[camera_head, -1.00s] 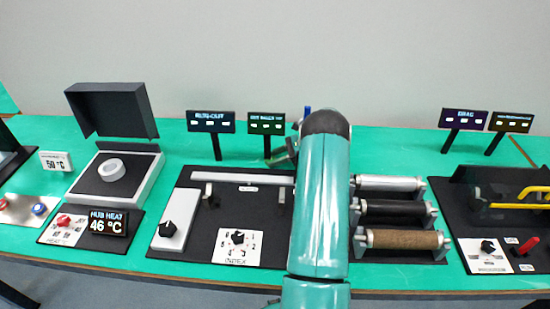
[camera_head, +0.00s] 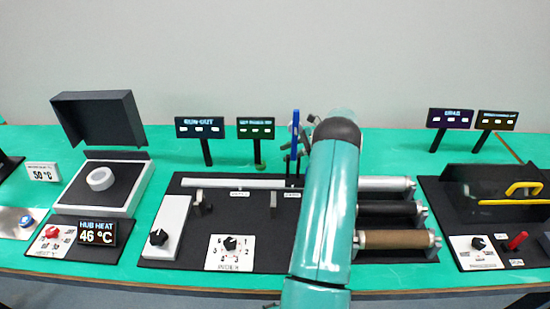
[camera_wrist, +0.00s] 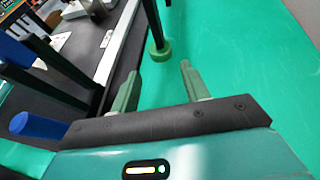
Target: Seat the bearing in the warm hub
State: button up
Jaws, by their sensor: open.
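The hub looks to be the pale ring (camera_head: 101,179) lying on the dark plate of the heater box (camera_head: 137,190) at the left, under a raised lid. The display (camera_head: 97,233) in front of it reads HUB HEAT 46 °C. My gripper (camera_wrist: 158,85) is open and empty, far to the right of the hub. Its two green-grey fingers point over bare green table. A green ring-like piece (camera_wrist: 161,51) sits at the foot of a black post just beyond the fingertips. I cannot tell whether it is the bearing. My arm hides part of the bench centre.
The index panel (camera_head: 275,245) with a white rail (camera_head: 220,183) lies mid-bench. A blue upright (camera_head: 295,135) and sign posts (camera_head: 205,150) stand behind it. Rollers (camera_head: 395,240) lie right of my arm; a yellow-handled unit (camera_head: 490,190) is farther right. A card (camera_head: 42,173) reads 50 °C.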

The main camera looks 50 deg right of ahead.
aim_at(260, 164)
jog(key=v, duration=0.2)
jog(key=shift+s+d+r, duration=0.1)
jog(key=shift+s+d, duration=0.05)
jog(key=shift+d, duration=0.05)
jog(key=shift+c, duration=0.4)
jog(key=shift+s+d, duration=0.25)
jog(key=shift+s, duration=0.1)
jog(key=shift+s+d+r, duration=0.1)
jog(key=shift+d+r, duration=0.05)
jog(key=shift+r, duration=0.15)
jog(key=x, duration=1.3)
jog(key=shift+w+a+f, duration=0.1)
jog(key=shift+w+a, duration=0.15)
jog(key=shift+w, duration=0.15)
jog(key=c, duration=0.7)
jog(key=shift+c, duration=0.2)
